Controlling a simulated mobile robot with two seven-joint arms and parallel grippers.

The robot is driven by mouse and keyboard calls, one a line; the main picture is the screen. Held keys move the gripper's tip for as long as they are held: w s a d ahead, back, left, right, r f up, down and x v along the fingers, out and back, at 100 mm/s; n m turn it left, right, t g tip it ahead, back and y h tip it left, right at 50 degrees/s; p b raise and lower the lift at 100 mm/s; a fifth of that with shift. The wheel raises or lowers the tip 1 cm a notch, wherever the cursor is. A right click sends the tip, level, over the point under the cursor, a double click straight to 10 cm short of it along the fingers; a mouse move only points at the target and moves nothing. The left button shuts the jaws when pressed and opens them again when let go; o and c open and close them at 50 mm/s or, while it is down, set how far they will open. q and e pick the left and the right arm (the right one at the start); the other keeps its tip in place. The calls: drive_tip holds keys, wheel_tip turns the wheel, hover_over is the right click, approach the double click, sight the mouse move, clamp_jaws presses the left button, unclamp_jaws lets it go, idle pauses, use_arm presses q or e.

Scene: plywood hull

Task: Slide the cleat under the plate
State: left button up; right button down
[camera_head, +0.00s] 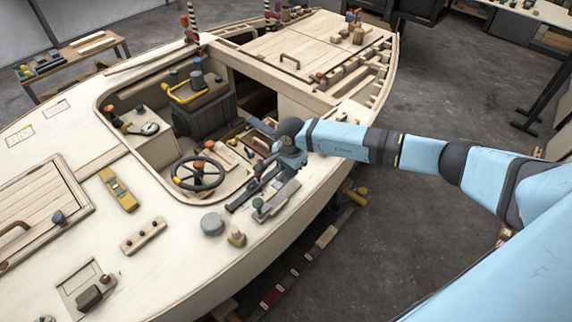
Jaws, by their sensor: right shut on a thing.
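My right gripper (257,187) reaches over the side deck from the right, beside the cockpit opening. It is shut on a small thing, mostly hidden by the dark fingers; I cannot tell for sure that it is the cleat. A light grey block (283,196) shows close beside the fingers, with a green-topped knob (258,204) near their tips. A flat plate (83,285) lies on the deck at the lower left, with a dark block (89,298) at its lower edge. I cannot tell if this is the task's plate. My left gripper is not in view.
The steering wheel (198,173) stands left of the gripper. The hull edge drops to the floor at right.

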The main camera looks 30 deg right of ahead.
sight(279, 186)
drive_tip(key=shift+f+b, duration=0.55)
drive_tip(key=shift+f, duration=0.45)
drive_tip(key=shift+f+b, duration=1)
drive_tip(key=shift+f, duration=1.5)
drive_tip(key=shift+s+a+r, duration=0.1)
drive_tip(key=shift+s+a, duration=0.1)
drive_tip(key=shift+a, duration=0.4)
drive_tip(key=shift+s+a+r, duration=0.1)
drive_tip(key=shift+s+a, duration=0.1)
drive_tip(key=shift+a, duration=0.35)
drive_tip(key=shift+s+a+f, duration=0.1)
drive_tip(key=shift+s+a, duration=0.05)
drive_tip(key=shift+a, duration=0.35)
drive_tip(key=shift+s+a, duration=0.15)
drive_tip(key=shift+a, duration=0.3)
drive_tip(key=c, duration=1)
unclamp_jaws()
